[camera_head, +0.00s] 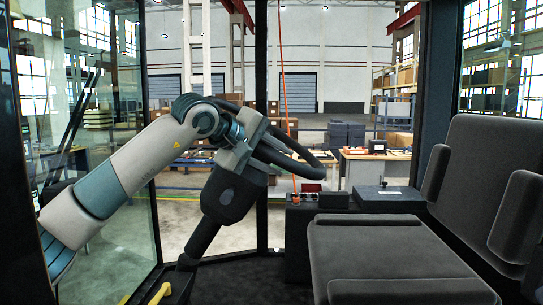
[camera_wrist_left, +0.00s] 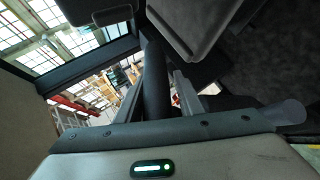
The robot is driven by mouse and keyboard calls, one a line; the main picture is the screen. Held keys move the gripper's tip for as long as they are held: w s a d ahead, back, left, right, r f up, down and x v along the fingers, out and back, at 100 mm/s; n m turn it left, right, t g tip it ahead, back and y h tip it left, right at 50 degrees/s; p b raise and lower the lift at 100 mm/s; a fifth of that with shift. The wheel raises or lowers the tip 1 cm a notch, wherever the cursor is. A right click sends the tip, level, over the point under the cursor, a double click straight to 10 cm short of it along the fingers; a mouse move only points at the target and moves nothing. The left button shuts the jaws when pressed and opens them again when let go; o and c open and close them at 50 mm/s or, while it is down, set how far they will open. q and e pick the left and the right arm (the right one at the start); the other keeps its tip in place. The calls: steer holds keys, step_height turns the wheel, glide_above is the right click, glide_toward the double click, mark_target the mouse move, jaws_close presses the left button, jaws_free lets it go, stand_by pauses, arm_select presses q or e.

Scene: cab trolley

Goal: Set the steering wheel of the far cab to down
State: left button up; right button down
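The dark steering wheel (camera_head: 285,162) stands left of centre in the head view, seen nearly edge-on and tilted, on a thick black column (camera_head: 233,195) that leans up from the floor. My left gripper (camera_head: 250,134) is at the wheel's upper left side, and the wrist partly hides that side. In the left wrist view, a dark bar (camera_wrist_left: 155,85), apparently part of the wheel, runs between the two grey fingers (camera_wrist_left: 159,84). The fingers lie close beside it on both sides; whether they clamp it is unclear. My right gripper is not in view.
A dark padded seat (camera_head: 380,250) with backrest and armrests fills the right. A dark console (camera_head: 388,199) with a control panel stands behind it. Glass (camera_head: 95,160) and black cab posts enclose the left and front. A yellow part (camera_head: 160,293) shows at the bottom left.

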arm_select(q)
steer(key=shift+o, duration=0.5)
steer(key=shift+d, duration=0.3)
steer(key=shift+a, duration=0.1)
steer(key=shift+s+a+r, duration=0.15)
steer(key=shift+a+r, duration=0.1)
steer(key=shift+a, duration=0.1)
steer(key=shift+s+a+r+b, duration=0.25)
steer(key=shift+s+a+b, duration=0.2)
steer(key=shift+b, duration=0.2)
steer(key=b+v, duration=0.5)
steer(key=v, duration=1)
steer(key=shift+s+d, duration=0.15)
steer(key=shift+d, duration=0.1)
